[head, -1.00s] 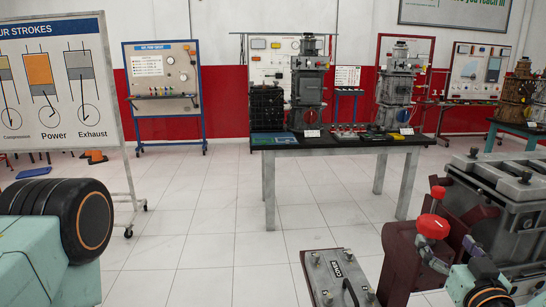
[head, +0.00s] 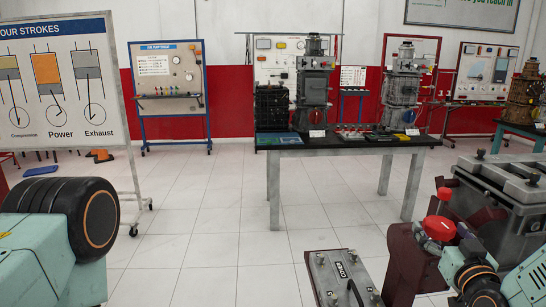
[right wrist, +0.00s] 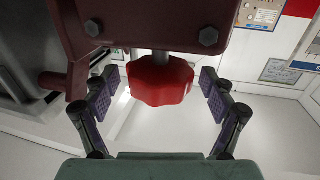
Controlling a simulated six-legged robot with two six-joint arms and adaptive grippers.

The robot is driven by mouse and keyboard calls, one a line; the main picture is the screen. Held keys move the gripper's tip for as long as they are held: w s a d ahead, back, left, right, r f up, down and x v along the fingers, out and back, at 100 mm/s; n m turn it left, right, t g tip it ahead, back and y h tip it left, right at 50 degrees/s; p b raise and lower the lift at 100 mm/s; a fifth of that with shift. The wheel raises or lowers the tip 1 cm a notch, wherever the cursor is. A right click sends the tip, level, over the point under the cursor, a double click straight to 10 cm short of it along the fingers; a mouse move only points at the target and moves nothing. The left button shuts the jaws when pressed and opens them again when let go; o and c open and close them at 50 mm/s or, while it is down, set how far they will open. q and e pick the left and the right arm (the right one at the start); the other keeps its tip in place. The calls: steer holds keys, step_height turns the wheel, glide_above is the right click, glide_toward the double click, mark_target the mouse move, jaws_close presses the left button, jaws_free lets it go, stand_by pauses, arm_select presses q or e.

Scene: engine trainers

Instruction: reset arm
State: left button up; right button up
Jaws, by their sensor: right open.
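A red lobed knob (head: 439,228) sits on a short metal stem on a dark red bracket (head: 408,262) at the lower right of the head view. In the right wrist view the knob (right wrist: 160,82) hangs below the dark red bracket (right wrist: 150,25). My right gripper (right wrist: 162,92) is open, with one finger on each side of the knob and a visible gap on both sides. In the head view my right gripper (head: 455,245) is beside the knob, partly hidden by its own arm. My left arm shows at the lower left; its gripper is out of view.
A grey engine block (head: 505,190) stands close behind my right arm. A metal plate with a black handle (head: 342,282) is left of the bracket. A black-topped table (head: 350,145) with engine models stands ahead.

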mark_target(448, 236)
steer(key=s+a, duration=0.1)
steer(key=s, duration=0.9)
steer(key=shift+w+d, duration=0.15)
steer(key=shift+w, duration=1.65)
steer(key=shift+w+d, duration=0.2)
steer(key=shift+w, duration=1.55)
steer(key=shift+w+d, duration=0.15)
steer(key=shift+w, duration=1.85)
steer(key=shift+d+r+n+y+p, duration=0.1)
steer(key=shift+n+y+p, duration=0.3)
steer(key=shift+y, duration=0.2)
steer(key=shift+s+n+y+p, duration=0.1)
steer(key=shift+n+y+p, duration=0.2)
steer(key=shift+y, duration=0.2)
steer(key=shift+s+d, duration=0.1)
steer(key=shift+s, duration=0.15)
steer(key=shift+y, duration=0.3)
steer(key=s+p, duration=0.2)
steer(key=s, duration=0.4)
steer(key=shift+s+p, duration=0.45)
steer(key=shift+s, duration=0.15)
